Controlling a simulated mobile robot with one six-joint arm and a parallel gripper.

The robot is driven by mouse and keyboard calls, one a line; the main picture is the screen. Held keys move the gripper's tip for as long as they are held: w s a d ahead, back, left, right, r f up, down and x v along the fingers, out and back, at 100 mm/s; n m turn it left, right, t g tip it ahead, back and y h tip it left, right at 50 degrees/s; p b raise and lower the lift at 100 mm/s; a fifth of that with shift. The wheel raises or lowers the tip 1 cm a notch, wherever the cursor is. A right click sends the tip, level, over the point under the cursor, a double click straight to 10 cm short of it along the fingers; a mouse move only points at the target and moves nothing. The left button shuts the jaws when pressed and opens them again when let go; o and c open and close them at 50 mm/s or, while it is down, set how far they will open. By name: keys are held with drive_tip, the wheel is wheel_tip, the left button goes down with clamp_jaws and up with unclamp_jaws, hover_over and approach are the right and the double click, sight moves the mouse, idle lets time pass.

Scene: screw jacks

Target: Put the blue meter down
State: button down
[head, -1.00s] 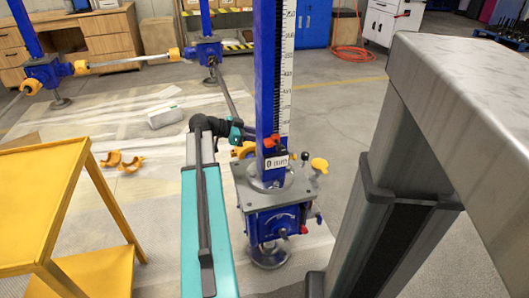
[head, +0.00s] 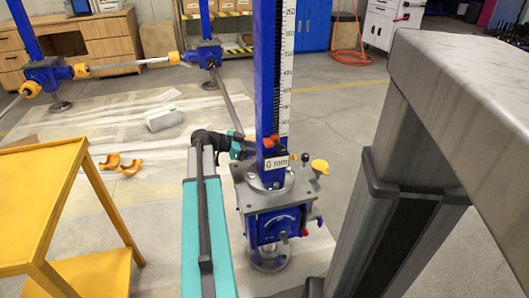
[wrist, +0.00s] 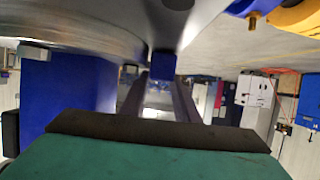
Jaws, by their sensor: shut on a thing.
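My gripper (head: 238,150) is at the end of my teal arm, just left of and partly behind the tall blue column of the nearest screw jack (head: 268,90). In the wrist view its teal jaw with a dark pad (wrist: 160,131) fills the bottom. A small blue block (wrist: 162,66) shows beyond the pad; it looks like part of the blue meter, but most of it is hidden. The gripper is shut on it. I cannot tell whether the meter touches the jack.
The jack has a ruler scale (head: 287,70), a "0 mm" label (head: 277,162), and a grey top plate (head: 262,198). A yellow table (head: 40,190) stands at left, a stone-topped bench (head: 470,120) at right. Orange clamps (head: 122,165) and a grey block (head: 163,119) lie on the floor.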

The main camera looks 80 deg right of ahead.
idle(0.3)
drive_tip(key=c, duration=1.6)
unclamp_jaws()
drive_tip(key=shift+f, duration=0.1)
drive_tip(key=shift+c, duration=0.2)
drive_tip(key=shift+r, duration=0.2)
drive_tip(key=p+v, duration=0.2)
drive_tip(key=v, duration=0.8)
drive_tip(key=shift+w+r+p, duration=0.1)
drive_tip(key=shift+w+p, duration=0.05)
drive_tip(key=shift+p, duration=0.15)
drive_tip(key=shift+v, duration=0.85)
